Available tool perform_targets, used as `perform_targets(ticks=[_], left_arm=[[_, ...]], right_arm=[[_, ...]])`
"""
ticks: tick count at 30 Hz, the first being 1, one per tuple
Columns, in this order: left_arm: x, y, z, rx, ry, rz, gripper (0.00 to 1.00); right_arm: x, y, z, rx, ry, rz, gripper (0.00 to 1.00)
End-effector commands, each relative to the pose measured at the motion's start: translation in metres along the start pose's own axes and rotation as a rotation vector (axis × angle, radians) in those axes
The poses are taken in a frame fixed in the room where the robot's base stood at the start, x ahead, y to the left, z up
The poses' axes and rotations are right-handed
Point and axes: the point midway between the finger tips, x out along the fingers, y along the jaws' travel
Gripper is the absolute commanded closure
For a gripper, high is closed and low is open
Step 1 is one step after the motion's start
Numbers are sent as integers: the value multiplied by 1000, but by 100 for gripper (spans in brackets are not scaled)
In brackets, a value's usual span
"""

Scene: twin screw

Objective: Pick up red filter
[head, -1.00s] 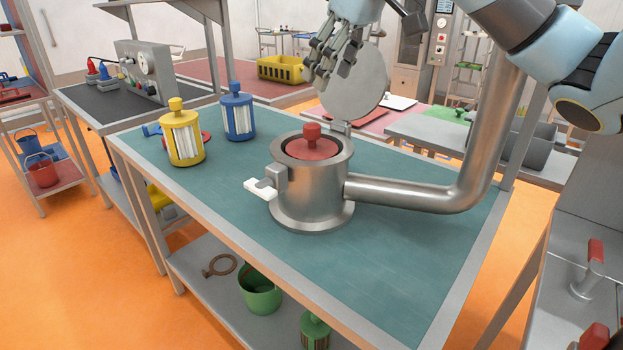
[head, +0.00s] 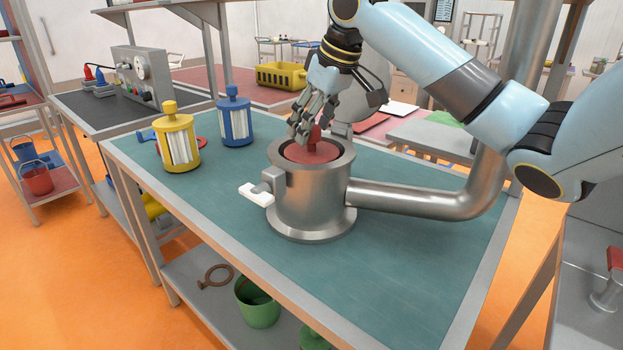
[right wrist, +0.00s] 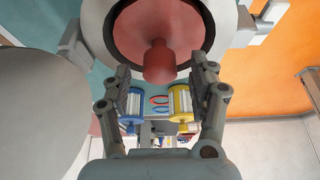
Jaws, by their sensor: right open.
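The red filter (head: 305,154) sits inside the open metal housing (head: 312,205) on the teal workbench; only its red top and knob show. In the right wrist view the red filter's knob (right wrist: 160,62) points toward my right gripper. My right gripper (head: 298,133) is open and hangs just above the housing, close to the knob. In the right wrist view its two fingers (right wrist: 160,85) are spread on either side below the knob, with nothing between them. My left gripper is not in view.
A yellow filter (head: 177,142) and a blue filter (head: 235,118) stand at the bench's back left. The housing's round lid (head: 355,128) stands open behind it. A thick metal pipe (head: 420,196) runs right from the housing and turns upward. The bench front is clear.

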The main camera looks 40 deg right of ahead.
Motion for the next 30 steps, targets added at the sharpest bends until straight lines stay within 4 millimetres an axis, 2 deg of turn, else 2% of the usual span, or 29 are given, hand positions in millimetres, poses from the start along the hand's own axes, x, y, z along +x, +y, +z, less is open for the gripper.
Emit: perform_targets(ticks=[3, 10, 24, 30], left_arm=[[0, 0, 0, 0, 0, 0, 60], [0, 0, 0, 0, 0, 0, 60], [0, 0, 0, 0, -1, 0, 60], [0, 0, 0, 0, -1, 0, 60]], right_arm=[[11, 0, 1, -1, -2, 0, 40], [12, 0, 1, -1, -1, 2, 40], [12, 0, 1, -1, -2, 2, 100], [12, 0, 1, -1, 0, 2, 100]])
